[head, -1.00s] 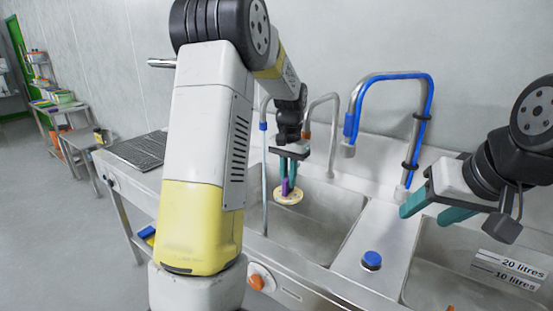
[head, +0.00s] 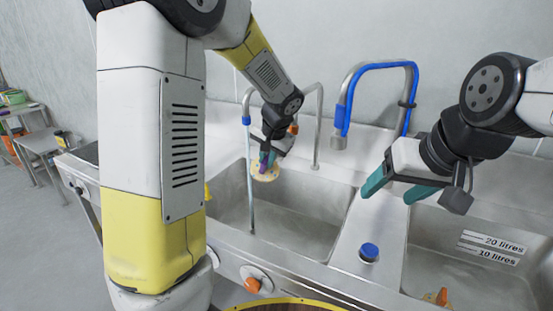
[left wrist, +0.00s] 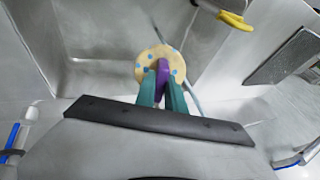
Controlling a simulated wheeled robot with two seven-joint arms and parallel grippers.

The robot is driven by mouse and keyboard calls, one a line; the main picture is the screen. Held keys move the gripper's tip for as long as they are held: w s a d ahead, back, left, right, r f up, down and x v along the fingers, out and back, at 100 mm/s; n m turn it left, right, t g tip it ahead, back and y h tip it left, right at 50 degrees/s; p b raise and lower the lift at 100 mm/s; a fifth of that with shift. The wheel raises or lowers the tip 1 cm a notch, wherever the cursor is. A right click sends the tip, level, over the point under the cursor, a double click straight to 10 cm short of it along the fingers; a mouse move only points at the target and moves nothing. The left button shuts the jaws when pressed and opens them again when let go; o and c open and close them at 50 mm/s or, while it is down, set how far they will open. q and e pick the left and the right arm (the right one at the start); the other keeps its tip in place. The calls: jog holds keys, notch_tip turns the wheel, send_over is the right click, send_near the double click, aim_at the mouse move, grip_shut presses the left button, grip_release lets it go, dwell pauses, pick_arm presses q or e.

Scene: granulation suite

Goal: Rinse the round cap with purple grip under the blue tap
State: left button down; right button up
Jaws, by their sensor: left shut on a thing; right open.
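The round cap (head: 266,174) is a cream disc with blue dots and a purple grip. My left gripper (head: 267,157) is shut on the purple grip and holds the cap above the left sink basin. The left wrist view shows the disc (left wrist: 158,57) beyond the fingers, with the purple grip (left wrist: 163,71) between them. The blue tap (head: 409,83) arches behind the sinks, to the right of the cap. Its spout (head: 340,141) is apart from the cap. My right gripper (head: 388,195) is open and empty near the divider. Whether water runs is unclear.
The left basin (head: 300,225) looks empty. A blue knob (head: 369,252) sits on the divider. An orange object (head: 438,296) lies in the right basin. A round yellow-rimmed thing (head: 285,306) shows at the bottom.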

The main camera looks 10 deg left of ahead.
pick_arm(q)
jog(key=w+a+f, duration=0.2)
jog(key=w+a, duration=0.2)
jog(key=w, duration=0.5)
jog(key=shift+w+a, duration=0.2)
jog(key=shift+a, duration=0.2)
dwell(0.4)
jog(key=shift+w+d, duration=0.1)
jog(key=shift+w+d, duration=0.2)
jog(key=shift+d, duration=0.25)
jog(key=shift+s+a, duration=0.1)
jog(key=shift+a, duration=0.1)
jog(key=shift+s+a, duration=0.2)
jog(key=shift+a, duration=0.15)
jog(key=shift+d, duration=0.1)
jog(key=shift+w+d+f, duration=0.1)
jog(key=shift+w+d, duration=0.2)
jog(key=shift+d, duration=0.15)
dwell(0.3)
